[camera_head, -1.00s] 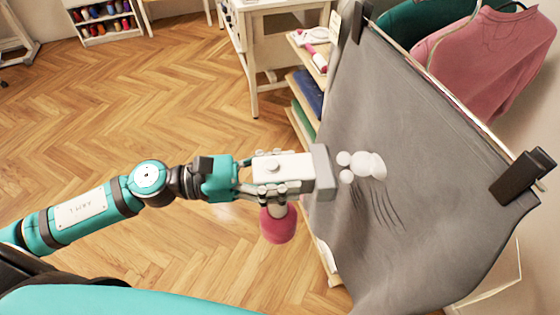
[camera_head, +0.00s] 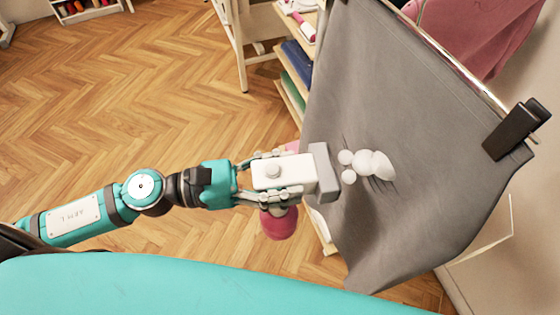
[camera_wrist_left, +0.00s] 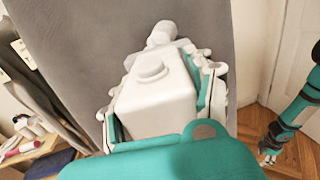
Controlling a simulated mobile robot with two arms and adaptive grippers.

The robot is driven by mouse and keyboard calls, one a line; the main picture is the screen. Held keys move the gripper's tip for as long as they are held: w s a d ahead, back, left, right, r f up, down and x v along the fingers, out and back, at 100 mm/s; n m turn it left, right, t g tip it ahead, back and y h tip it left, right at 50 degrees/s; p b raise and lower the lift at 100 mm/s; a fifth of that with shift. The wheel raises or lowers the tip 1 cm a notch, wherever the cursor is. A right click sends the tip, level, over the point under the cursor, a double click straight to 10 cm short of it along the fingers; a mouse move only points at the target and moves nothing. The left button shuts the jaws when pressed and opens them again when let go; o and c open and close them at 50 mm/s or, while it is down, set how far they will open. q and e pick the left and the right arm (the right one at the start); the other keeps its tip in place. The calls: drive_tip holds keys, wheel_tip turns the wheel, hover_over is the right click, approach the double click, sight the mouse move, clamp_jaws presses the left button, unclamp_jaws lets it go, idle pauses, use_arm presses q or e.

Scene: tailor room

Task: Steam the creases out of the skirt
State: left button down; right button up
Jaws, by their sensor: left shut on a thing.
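The grey skirt (camera_head: 420,130) hangs from a rail, held by a black clip (camera_head: 516,130) at its right corner. In the left wrist view, the skirt (camera_wrist_left: 85,50) fills the back. My right gripper (camera_wrist_left: 268,153) shows small there, its jaws unclear.
A shelf unit with folded blue cloth (camera_head: 297,60) and green cloth (camera_head: 293,95) stands behind the skirt's left edge. A pink garment (camera_head: 475,35) hangs beyond the rail. A wall is at the right. The wooden floor (camera_head: 130,100) at left is open.

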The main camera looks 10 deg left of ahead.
use_arm(q)
drive_tip(key=shift+s+d+f, duration=0.3)
drive_tip(key=shift+s+d, duration=0.2)
drive_tip(key=shift+s, duration=0.3)
drive_tip(key=shift+s+d+f, duration=0.3)
drive_tip(key=shift+s+d, duration=0.15)
drive_tip(key=shift+s, duration=0.3)
idle(0.9)
drive_tip(key=w+a+f+b, duration=0.5)
drive_tip(key=w+f+b, duration=0.2)
drive_tip(key=b, duration=0.5)
drive_tip(key=shift+w+a+f, duration=0.2)
drive_tip(key=shift+w+f, duration=0.1)
drive_tip(key=shift+w, duration=0.2)
idle(0.5)
idle(1.8)
